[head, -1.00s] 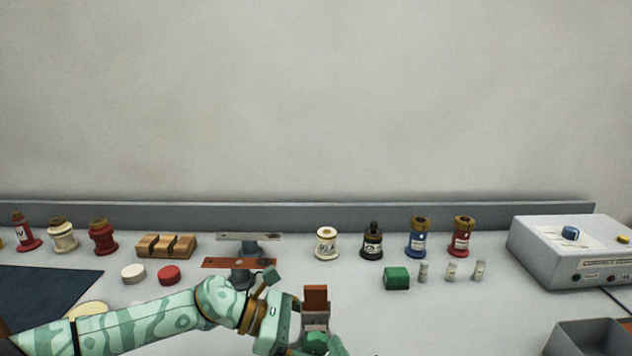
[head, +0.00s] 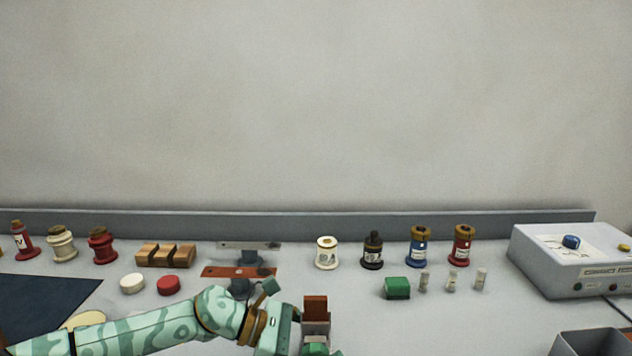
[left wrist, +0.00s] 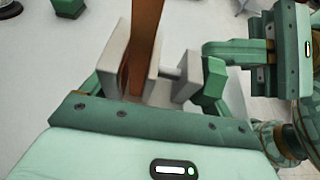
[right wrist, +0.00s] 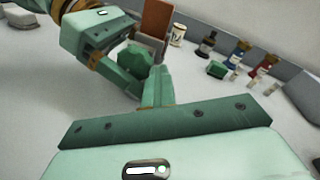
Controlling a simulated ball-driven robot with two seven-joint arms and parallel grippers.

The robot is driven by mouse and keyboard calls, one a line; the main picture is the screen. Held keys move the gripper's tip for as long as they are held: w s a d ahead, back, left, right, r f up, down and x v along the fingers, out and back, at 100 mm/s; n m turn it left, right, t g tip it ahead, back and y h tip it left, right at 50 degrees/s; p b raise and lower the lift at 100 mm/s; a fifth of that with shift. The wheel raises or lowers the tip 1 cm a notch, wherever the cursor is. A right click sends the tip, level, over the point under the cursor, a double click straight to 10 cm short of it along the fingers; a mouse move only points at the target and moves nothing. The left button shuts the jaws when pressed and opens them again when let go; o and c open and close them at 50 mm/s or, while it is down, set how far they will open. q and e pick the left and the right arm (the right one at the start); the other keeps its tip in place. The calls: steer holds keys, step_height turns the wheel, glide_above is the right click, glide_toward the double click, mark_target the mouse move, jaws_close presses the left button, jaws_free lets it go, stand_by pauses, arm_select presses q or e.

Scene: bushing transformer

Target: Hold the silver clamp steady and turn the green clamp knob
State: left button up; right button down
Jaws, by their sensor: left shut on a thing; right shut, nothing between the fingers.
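The silver clamp (head: 316,328) stands around an upright brown bar (head: 316,303). Its grey jaws (left wrist: 115,58) flank the bar in the left wrist view. The green clamp knob (right wrist: 135,68) sits on the near side of the clamp and shows as a faceted green piece (left wrist: 210,88). My left gripper (head: 292,335) is shut on the silver clamp, its fingers partly hidden. My right gripper (right wrist: 158,88) is shut and empty, fingertips together just right of the knob in the right wrist view. I cannot tell whether they touch the knob.
Behind are a copper-coloured bar on a stand (head: 238,271), a white bushing (head: 326,253), a dark bushing (head: 373,252) and a green block (head: 397,288). A grey control box (head: 570,262) and an open grey tray (head: 590,340) are at right.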

arm_select(q)
steer(key=shift+d, duration=0.1)
arm_select(e)
steer(key=shift+d+f, duration=0.1)
steer(key=shift+f, duration=0.5)
arm_select(q)
steer(key=shift+f, duration=0.1)
steer(key=shift+w, duration=0.1)
steer(key=shift+c, duration=0.2)
arm_select(e)
steer(key=shift+r, duration=0.1)
arm_select(q)
steer(key=shift+f, duration=0.1)
arm_select(e)
steer(key=v, duration=0.3)
steer(key=a+v, duration=0.1)
steer(key=v, duration=0.1)
steer(key=shift+s+d, duration=0.15)
steer(key=shift+s, duration=0.3)
arm_select(q)
steer(key=o, duration=1.2)
steer(key=shift+o, duration=0.2)
arm_select(e)
steer(key=shift+w, duration=0.1)
arm_select(q)
steer(key=shift+a, duration=0.25)
